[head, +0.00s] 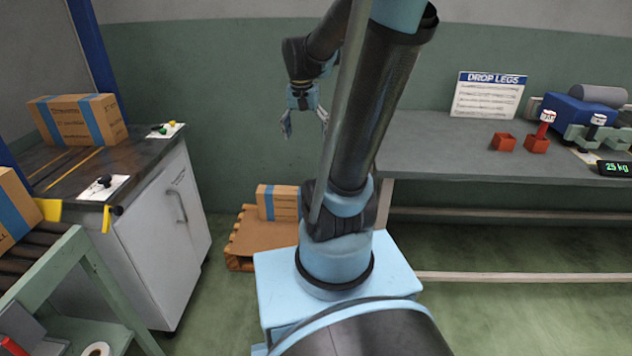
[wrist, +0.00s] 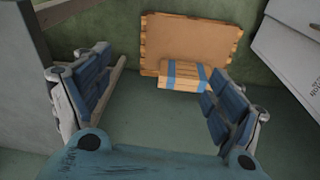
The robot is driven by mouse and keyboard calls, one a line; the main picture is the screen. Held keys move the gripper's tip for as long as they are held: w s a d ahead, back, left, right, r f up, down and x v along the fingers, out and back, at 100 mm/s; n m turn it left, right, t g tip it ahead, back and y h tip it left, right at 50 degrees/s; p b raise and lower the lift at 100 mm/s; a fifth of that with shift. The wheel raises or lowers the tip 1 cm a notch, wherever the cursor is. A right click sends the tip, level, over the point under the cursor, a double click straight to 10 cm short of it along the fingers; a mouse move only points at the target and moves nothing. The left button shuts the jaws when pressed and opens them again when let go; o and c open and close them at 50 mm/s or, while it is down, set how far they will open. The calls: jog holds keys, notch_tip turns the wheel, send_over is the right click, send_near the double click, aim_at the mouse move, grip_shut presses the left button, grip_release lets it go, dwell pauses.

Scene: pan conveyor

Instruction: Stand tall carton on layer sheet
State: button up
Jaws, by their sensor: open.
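A brown layer sheet (head: 258,234) covers the low wooden pallet on the floor, and it also shows in the wrist view (wrist: 190,40). A carton with a blue band (head: 280,204) rests on it, partly hidden by my arm in the head view. In the wrist view this carton (wrist: 182,75) lies at the sheet's lower edge. Other banded cartons are a carton on the dark counter (head: 75,122) and a carton at the left edge (head: 12,212). I cannot tell which is the tall carton. My gripper (head: 304,122) is open and empty, high above the pallet.
The white cabinet (head: 165,225) under the dark counter stands left of the pallet. A grey workbench (head: 440,150) with a sign (head: 488,95) and scale display (head: 613,168) is at right. Green conveyor framing (head: 60,262) is at lower left. A wall stands behind the pallet.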

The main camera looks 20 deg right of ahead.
jog(key=s+f+n, duration=0.2)
jog(key=s+f, duration=0.2)
jog(key=s, duration=0.4)
jog(key=s+f+n+t+y, duration=0.1)
jog(key=s+f+n, duration=0.2)
jog(key=s, duration=0.4)
jog(key=shift+s+a+f, duration=0.35)
